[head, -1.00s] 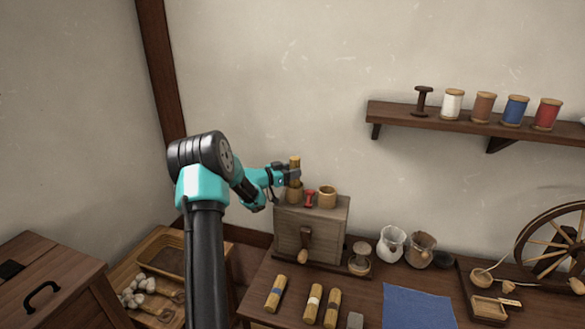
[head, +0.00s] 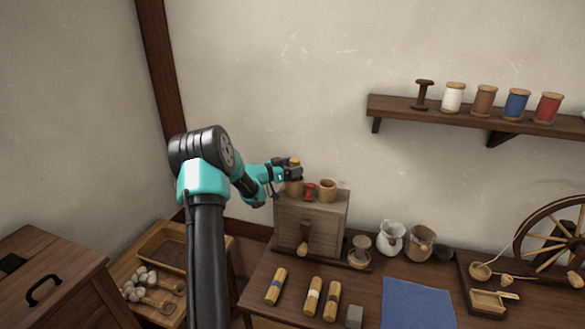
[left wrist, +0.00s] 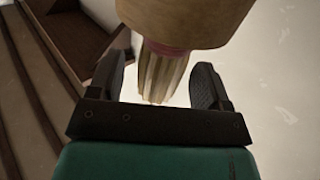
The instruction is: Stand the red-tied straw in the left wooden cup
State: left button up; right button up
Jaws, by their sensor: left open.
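The red-tied straw bundle (head: 295,161) stands upright in the left wooden cup (head: 294,188) on top of the wooden box. In the left wrist view the straw (left wrist: 160,80) comes out of the cup (left wrist: 188,22), its pinkish-red tie close to the rim. My left gripper (head: 293,173) is just above the cup. Its fingers are open on both sides of the straw, with gaps visible in the left wrist view (left wrist: 160,72). The straw's lower end is hidden inside the cup. My right gripper is in neither view.
The wooden box (head: 322,222) also bears a small red spool (head: 310,191) and the right wooden cup (head: 328,190). Several tied bundles, including a blue-tied one (head: 275,286), lie in front. A spool shelf (head: 460,115) hangs at upper right.

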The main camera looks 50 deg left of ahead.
pick_arm(q)
jog(key=shift+s, duration=0.1)
jog(key=v, duration=1.7)
jog(key=shift+a, duration=0.1)
dwell(0.8)
